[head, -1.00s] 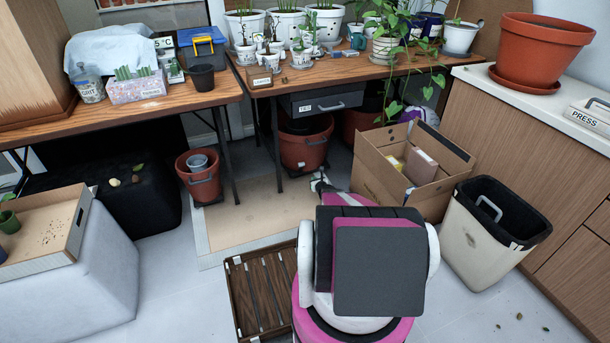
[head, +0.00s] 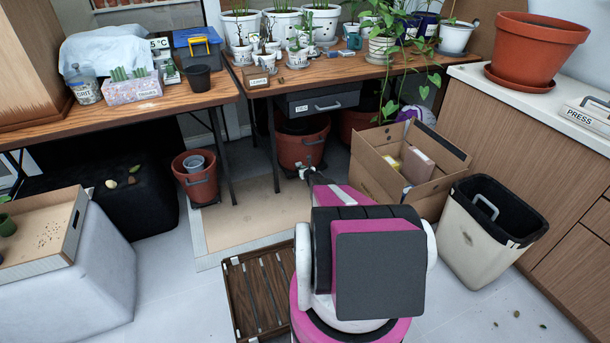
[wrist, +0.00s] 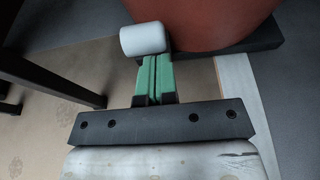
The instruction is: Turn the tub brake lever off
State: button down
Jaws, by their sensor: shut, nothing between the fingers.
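The terracotta tub (head: 303,148) stands on a dark base under the right-hand table. In the wrist view the tub (wrist: 215,18) fills the top, above its dark base (wrist: 235,44). A pale grey cylinder (wrist: 142,39) on a short dark arm sits at the base's left corner; it looks like the brake lever's end. My gripper (wrist: 155,58) has its green fingers together and empty, with the tips just below the cylinder. I cannot tell whether they touch it. In the head view my gripper (head: 306,172) is small, at the tub's foot, and the lever is not clear there.
Dark table legs (wrist: 50,80) stand to the left in the wrist view. A cardboard box (head: 425,190) is right of my arm, with a cream bin (head: 475,240) beyond it. A smaller terracotta pot (head: 197,182) stands left. A slatted wooden stand (head: 262,295) lies near my base.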

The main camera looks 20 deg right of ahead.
jog(key=shift+w+r, duration=0.1)
jog(key=shift+w+r, duration=0.85)
jog(key=shift+w, duration=0.1)
